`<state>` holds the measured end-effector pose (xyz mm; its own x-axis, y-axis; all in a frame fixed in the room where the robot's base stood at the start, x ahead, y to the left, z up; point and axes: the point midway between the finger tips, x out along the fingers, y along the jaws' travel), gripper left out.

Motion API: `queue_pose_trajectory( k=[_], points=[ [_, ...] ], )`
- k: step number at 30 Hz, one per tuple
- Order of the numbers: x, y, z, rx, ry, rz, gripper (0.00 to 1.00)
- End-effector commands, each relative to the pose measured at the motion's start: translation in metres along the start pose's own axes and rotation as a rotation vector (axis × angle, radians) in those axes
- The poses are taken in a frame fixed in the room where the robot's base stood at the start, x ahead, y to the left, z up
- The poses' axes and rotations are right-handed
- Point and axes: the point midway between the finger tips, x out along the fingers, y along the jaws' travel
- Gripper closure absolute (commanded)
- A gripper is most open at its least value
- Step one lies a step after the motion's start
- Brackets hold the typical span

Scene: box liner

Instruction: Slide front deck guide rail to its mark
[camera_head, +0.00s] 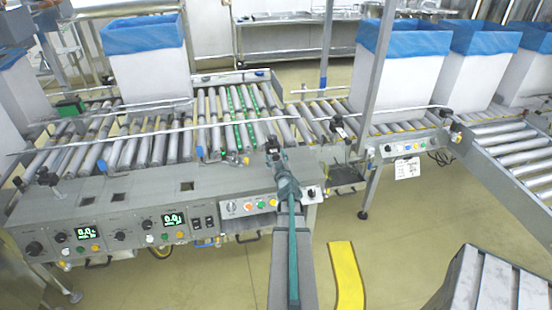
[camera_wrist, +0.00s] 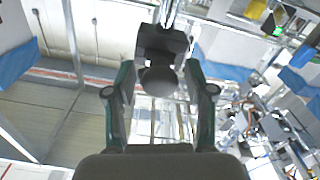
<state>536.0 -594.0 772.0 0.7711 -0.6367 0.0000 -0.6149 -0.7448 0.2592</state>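The front deck guide rail (camera_head: 120,137) is a long thin metal bar lying across the roller deck, near its front side. A dark clamp block with a round knob (camera_wrist: 160,72) shows in the wrist view on a bright metal rod. My gripper (camera_head: 274,150) is at the right part of the deck's front edge, just in front of the rail. In the wrist view my gripper's two fingers (camera_wrist: 160,82) stand on either side of the block and knob, very close to them. Whether they press on it is unclear. No mark can be made out.
A blue-lined white box (camera_head: 148,75) stands on the rollers at the back left; more lined boxes (camera_head: 412,75) stand on the right conveyor. Below the deck is a control panel (camera_head: 150,225) with displays and knobs. A post (camera_head: 376,70) rises right of my gripper.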

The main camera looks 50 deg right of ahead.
Motion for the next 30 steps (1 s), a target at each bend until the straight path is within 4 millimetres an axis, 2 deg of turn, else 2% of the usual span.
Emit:
queue_pose_trajectory(
  k=[9,14,24,30],
  points=[
    [-0.001,0.000,0.000,0.000,0.000,0.000,0.41],
    [-0.014,0.000,0.000,0.000,-0.001,0.001,0.41],
    [-0.077,-0.001,-0.001,0.000,-0.002,0.001,0.41],
    [-0.107,0.000,-0.001,0.000,-0.001,0.000,0.41]
  ],
)
